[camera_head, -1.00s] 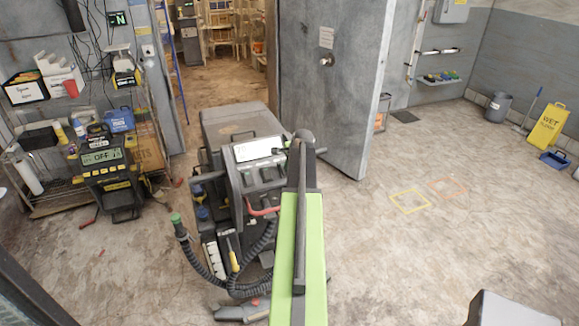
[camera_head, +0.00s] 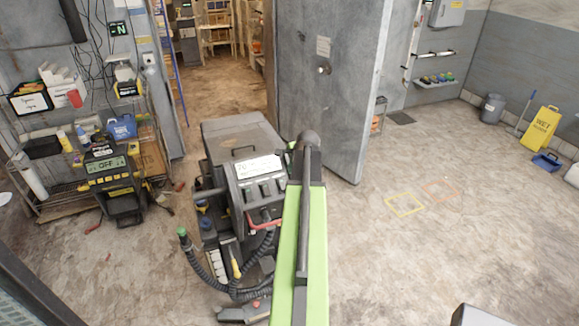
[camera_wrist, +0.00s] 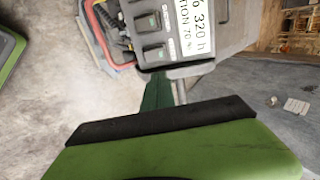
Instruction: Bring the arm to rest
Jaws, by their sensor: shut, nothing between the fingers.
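My arm, green and dark grey, reaches forward from the bottom of the head view, over the floor and along the right side of a grey cleaning machine (camera_head: 235,140). My gripper lies at the far end of the arm, and the arm hides it in the head view. In the wrist view my gripper (camera_wrist: 158,92) shows only in part, as a narrow dark piece beyond the green housing. It is shut with nothing held. The machine's panel (camera_wrist: 160,25), with switches and a white display, is close ahead in the wrist view; I cannot tell whether anything touches it.
A heavy grey door (camera_head: 325,85) stands open behind the machine. A cluttered shelf rack (camera_head: 70,190) is at left. A hose (camera_head: 205,270) hangs at the machine's front left. A yellow wet-floor sign (camera_head: 540,127) and grey bin (camera_head: 492,108) are far right. The right floor is mostly clear.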

